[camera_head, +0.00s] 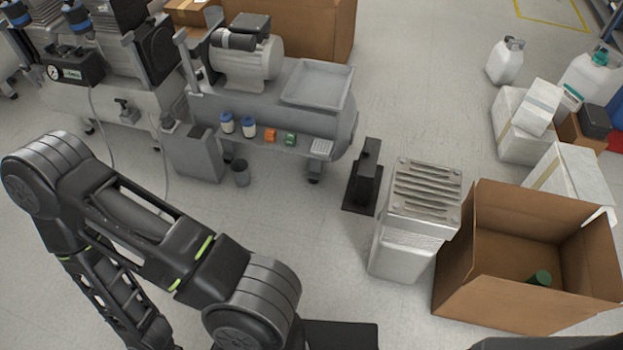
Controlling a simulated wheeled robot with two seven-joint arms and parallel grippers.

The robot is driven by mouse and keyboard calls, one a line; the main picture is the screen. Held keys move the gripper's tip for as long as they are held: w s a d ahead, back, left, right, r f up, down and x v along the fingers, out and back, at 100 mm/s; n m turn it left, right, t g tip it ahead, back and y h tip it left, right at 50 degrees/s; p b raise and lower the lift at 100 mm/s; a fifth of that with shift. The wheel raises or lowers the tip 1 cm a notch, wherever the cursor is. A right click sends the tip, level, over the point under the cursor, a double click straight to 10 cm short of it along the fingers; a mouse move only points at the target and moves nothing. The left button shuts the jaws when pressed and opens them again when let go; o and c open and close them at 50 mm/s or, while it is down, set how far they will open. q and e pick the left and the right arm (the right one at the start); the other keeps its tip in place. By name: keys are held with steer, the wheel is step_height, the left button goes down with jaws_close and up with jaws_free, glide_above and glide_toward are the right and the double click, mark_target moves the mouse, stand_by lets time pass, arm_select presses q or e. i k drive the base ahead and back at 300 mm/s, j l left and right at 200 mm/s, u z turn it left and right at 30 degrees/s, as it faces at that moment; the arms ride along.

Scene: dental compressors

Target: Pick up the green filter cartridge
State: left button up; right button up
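A dark green cylindrical piece (540,278), which looks like the green filter cartridge, lies inside the open cardboard box (485,302) at the right. Only its upper part shows; the rest is hard to make out. A small green item (290,139) also sits on the front ledge of the compressor (325,118), beside an orange item (270,135); I cannot tell what it is. My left arm reaches in from the left and bends at the bottom, with its gripper out of view. My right gripper is not in view either.
A tall grey finned unit (415,220) stands directly left of the box. A black stand (366,180) is left of it. Wrapped white boxes (570,175) and white jugs (506,62) stand behind. Floor between is clear.

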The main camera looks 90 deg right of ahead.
mark_target(543, 278)
steer(key=z, duration=4.9)
steer(key=i+z, duration=0.15)
steer(key=z, duration=0.35)
steer(key=i+z, duration=0.1)
steer(key=z, duration=0.35)
